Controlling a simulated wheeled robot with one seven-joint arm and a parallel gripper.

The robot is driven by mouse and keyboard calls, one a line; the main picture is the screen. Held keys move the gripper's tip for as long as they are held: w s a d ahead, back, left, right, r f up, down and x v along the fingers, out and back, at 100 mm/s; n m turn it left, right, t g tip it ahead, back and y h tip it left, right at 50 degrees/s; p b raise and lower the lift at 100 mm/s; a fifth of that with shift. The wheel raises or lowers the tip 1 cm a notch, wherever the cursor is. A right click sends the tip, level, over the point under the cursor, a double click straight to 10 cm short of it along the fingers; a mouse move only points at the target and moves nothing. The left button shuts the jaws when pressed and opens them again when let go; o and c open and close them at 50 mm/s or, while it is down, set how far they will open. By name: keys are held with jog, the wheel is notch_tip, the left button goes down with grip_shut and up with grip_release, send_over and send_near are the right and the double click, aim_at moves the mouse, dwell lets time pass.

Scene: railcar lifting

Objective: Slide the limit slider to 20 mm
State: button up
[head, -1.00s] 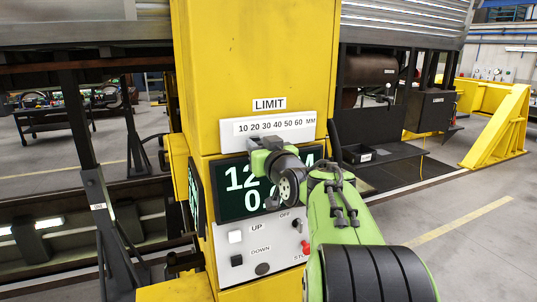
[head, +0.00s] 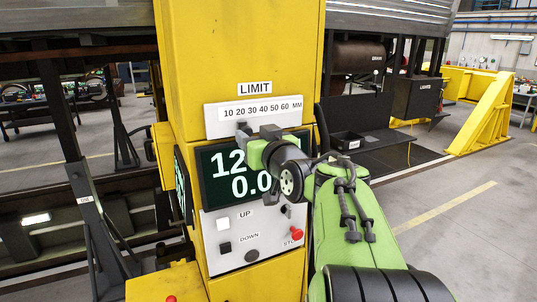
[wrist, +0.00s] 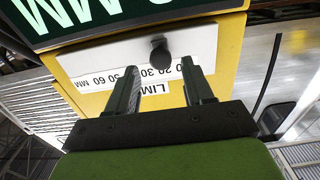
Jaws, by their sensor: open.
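The white limit scale plate (head: 213,121), printed 10 to 60 MM, sits on the yellow column under the LIMIT label (head: 254,88). In the wrist view the plate (wrist: 205,42) appears upside down, with the dark slider knob (wrist: 160,48) standing out from it. The knob shows in the gap between my fingers, near the 20 and 30 marks; its exact reading cannot be told. My gripper (wrist: 160,68) is open, one finger on each side of the knob's line, with no clear contact. In the head view my gripper (head: 256,132) is just below the scale and hides the knob.
A dark display (head: 215,187) is right below the scale, partly behind my wrist. Under it are a white UP button (head: 224,223), a dark DOWN button (head: 224,248) and a red stop knob (head: 296,233). Open floor lies to the right.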

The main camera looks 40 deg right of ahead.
jog(key=b+v, duration=0.2)
jog(key=v, duration=0.9)
jog(key=shift+a, duration=0.1)
jog(key=shift+s, duration=0.1)
jog(key=a+f+n+g+y, duration=0.2)
jog(key=a+f+g+y, duration=0.15)
jog(key=a+f, duration=0.55)
jog(key=s+a+f+g, duration=0.4)
jog(key=s+a+f, duration=0.1)
jog(key=f, duration=0.3)
jog(key=s+a+f+n+g+y, duration=0.1)
jog(key=s+a+f+g, duration=0.3)
jog(key=s+a+f, duration=0.2)
notch_tip(320, 180, down, 3)
jog(key=shift+s+r, duration=0.1)
jog(key=shift+s, duration=0.75)
jog(key=shift+a+y, duration=0.1)
jog(key=shift+y, duration=0.15)
